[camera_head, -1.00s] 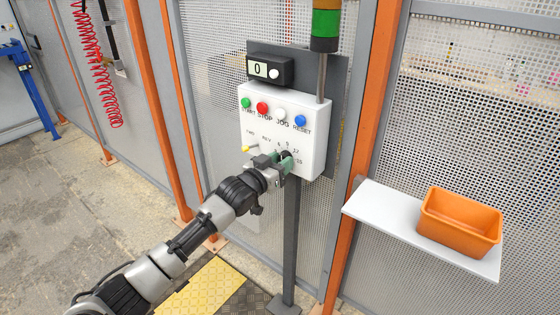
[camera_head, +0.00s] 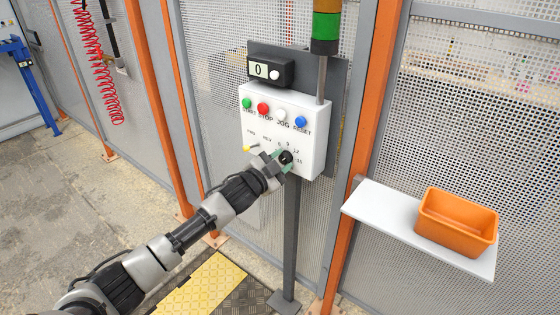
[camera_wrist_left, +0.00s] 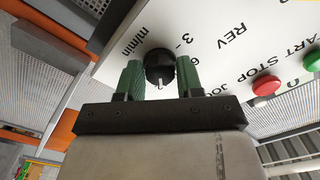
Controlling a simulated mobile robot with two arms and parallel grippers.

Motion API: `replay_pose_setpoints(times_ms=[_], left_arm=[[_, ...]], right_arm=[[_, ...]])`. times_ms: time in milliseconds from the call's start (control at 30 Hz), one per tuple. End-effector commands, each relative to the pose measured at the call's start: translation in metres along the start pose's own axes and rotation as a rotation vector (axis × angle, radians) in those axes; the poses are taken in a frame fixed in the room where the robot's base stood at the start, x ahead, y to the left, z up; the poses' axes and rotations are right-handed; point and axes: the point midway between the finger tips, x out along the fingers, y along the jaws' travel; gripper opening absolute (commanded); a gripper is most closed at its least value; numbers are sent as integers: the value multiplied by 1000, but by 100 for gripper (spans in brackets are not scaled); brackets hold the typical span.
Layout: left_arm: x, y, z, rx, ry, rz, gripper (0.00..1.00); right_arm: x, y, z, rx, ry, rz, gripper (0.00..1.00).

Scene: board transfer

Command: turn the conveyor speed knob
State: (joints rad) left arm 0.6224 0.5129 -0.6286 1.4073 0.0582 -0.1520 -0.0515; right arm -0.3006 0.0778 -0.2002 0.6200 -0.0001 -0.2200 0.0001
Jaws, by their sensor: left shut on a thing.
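The conveyor speed knob (camera_head: 286,157) is a small black round knob low on the white control box (camera_head: 312,140), with a printed scale around it. In the left wrist view the knob (camera_wrist_left: 159,62) has a pale pointer mark and sits between two green finger pads. My left gripper (camera_head: 279,160) is shut on the knob, one finger on each side; it also shows in the left wrist view (camera_wrist_left: 160,77). The display (camera_head: 259,69) above the box reads 0. My right gripper is in neither view.
Green (camera_head: 247,103), red (camera_head: 263,108), white (camera_head: 280,114) and blue (camera_head: 300,121) buttons line the box above the knob. A yellow-tipped lever (camera_head: 247,149) sticks out left of the knob. A white shelf (camera_head: 380,212) with an orange bin (camera_head: 456,225) is at right.

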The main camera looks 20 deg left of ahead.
Motion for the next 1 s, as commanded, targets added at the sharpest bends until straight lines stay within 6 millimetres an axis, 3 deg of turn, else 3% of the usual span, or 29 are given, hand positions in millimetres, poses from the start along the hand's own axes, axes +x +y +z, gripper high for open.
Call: replay_pose_setpoints(times_ms=[667,700,800,867,1000], left_arm=[[0,0,0,64,0,1,13],[0,0,0,64,0,1,39],[0,0,0,64,0,1,55],[0,0,0,64,0,1,61],[0,0,0,63,0,0,61]], right_arm=[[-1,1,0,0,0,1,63],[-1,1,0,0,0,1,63],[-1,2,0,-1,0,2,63],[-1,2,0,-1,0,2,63],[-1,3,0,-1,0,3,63]])
